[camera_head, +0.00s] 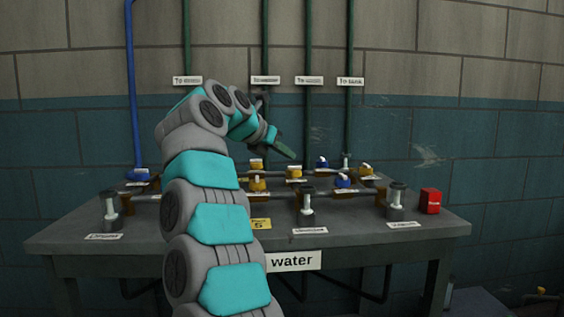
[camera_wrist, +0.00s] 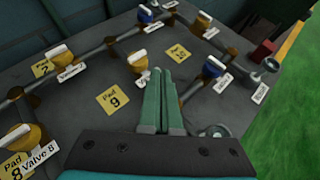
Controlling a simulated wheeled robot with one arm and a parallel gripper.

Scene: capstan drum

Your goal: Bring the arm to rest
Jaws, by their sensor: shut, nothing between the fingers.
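My arm rises from the bottom of the head view and bends over to the right above the workbench (camera_head: 75,233). My gripper (camera_head: 287,151) has green fingers that point down and to the right, over the back part of the bench. In the wrist view the two fingers of my gripper (camera_wrist: 162,75) lie side by side, shut and empty. They appear above the grey bench top (camera_wrist: 85,125), near the yellow Pad 9 label (camera_wrist: 112,99). I cannot tell the exact height of the fingertips above the bench.
Pipes with yellow valves (camera_head: 257,184) and blue valves (camera_head: 343,181) run across the bench. Grey fittings (camera_head: 305,207) stand along its front, and a red box (camera_head: 430,201) sits at the right end. Vertical pipes (camera_head: 349,40) climb the block wall behind.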

